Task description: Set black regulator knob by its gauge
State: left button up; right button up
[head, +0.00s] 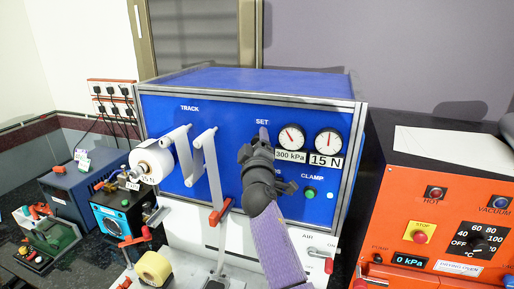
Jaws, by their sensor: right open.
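The blue machine panel (230,115) carries a round white gauge (291,137) with a "300 kPa" label under it; its needle leans to the upper left. The black regulator knob cannot be made out; my right gripper and wrist cover the panel below the "SET" label, left of this gauge. My right gripper (263,138) is dark, points at the panel under "SET" and is open. Whether its fingers are around the knob or touching it cannot be told. My left gripper is not in view.
A second gauge (328,142), labelled "15 N", sits to the right. A green button (310,193) is under "CLAMP", close to my wrist. A white roll (151,161) and a film strip (213,170) are on the left. An orange oven unit (440,225) stands at right.

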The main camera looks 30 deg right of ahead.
jog(key=b+v, duration=0.1)
jog(key=v, duration=0.8)
jog(key=shift+s+a, duration=0.15)
jog(key=shift+s, duration=0.15)
jog(key=shift+f, duration=0.15)
